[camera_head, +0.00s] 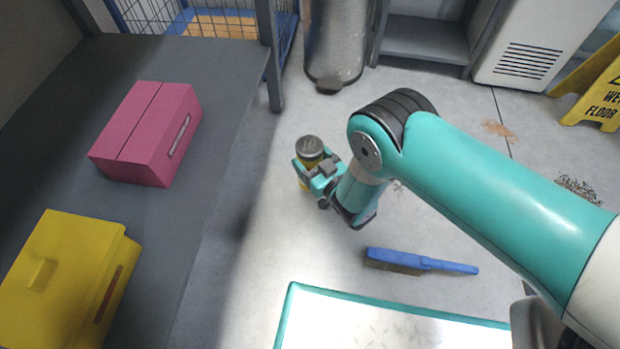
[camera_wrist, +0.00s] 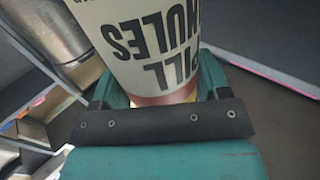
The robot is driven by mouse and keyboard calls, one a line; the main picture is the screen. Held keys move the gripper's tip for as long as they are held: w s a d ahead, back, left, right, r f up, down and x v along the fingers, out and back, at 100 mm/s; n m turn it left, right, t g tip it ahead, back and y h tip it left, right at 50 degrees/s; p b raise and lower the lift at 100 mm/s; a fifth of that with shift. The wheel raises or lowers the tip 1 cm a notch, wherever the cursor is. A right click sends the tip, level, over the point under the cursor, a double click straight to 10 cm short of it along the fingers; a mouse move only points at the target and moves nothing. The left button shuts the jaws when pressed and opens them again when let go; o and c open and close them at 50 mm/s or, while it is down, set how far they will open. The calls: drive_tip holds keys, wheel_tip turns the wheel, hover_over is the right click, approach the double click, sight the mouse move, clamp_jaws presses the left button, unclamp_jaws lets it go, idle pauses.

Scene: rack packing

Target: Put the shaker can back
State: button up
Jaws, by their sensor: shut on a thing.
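The shaker can (camera_head: 311,148) has a grey lid and a yellowish body in the head view. My gripper (camera_head: 318,172) is shut on it and holds it upright, apparently above the floor. In the wrist view the can (camera_wrist: 140,42) fills the top middle, pale with dark upside-down lettering that reads in part "ILL" and "NULES". The fingers of my gripper (camera_wrist: 155,95) stand on both sides of it. The can's lower end is partly hidden behind the gripper.
A grey bench (camera_head: 215,130) on the left bears a pink box (camera_head: 140,140) and a yellow box (camera_head: 60,265). A blue brush (camera_head: 425,263) lies on the floor. A metal bin (camera_head: 335,45), grey shelf (camera_head: 425,38) and yellow floor sign (camera_head: 600,90) stand behind.

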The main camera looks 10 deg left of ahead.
drive_tip(key=shift+f+b, duration=1.55)
drive_tip(key=shift+f, duration=1.45)
drive_tip(key=shift+f, duration=0.25)
drive_tip(key=o, duration=1.2)
drive_tip(key=shift+r, duration=0.15)
drive_tip(key=shift+r, duration=0.25)
drive_tip(key=p+v, duration=0.7)
drive_tip(key=v, duration=0.5)
drive_tip(key=shift+f, duration=0.15)
